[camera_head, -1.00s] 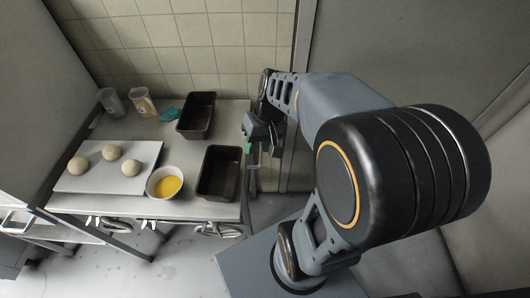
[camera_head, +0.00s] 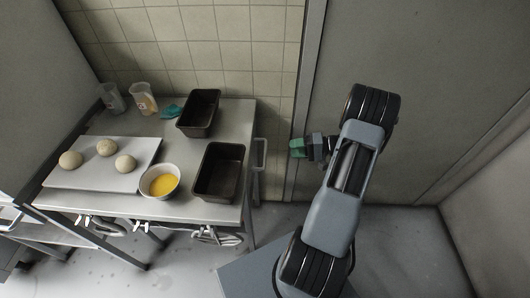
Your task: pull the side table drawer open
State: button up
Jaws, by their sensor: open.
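The side table (camera_head: 150,204) is a grey steel table against the tiled wall. A pale upright bar handle (camera_head: 260,157) shows at its right side; the drawer front behind it is mostly out of sight from above. My gripper (camera_head: 298,147), with green fingertips, is right of the handle and apart from it in the picture. It points left towards the table. It is open, and I see nothing held in it. The gap between the fingers is hard to make out from here.
On the table are two dark loaf tins (camera_head: 219,172) (camera_head: 199,113), a bowl of yellow liquid (camera_head: 159,182), a white board (camera_head: 72,178) with dough balls, two clear jugs (camera_head: 144,98) (camera_head: 112,97) and a teal cloth (camera_head: 172,112). Utensils hang at the front edge. A grey panel (camera_head: 420,110) stands behind my arm.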

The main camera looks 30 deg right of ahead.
aim_at(265, 150)
jog(key=p+x, duration=0.1)
jog(key=x, duration=1)
jog(key=shift+w+a, duration=0.1)
jog(key=shift+a, duration=0.25)
jog(key=shift+c, duration=0.2)
grip_shut()
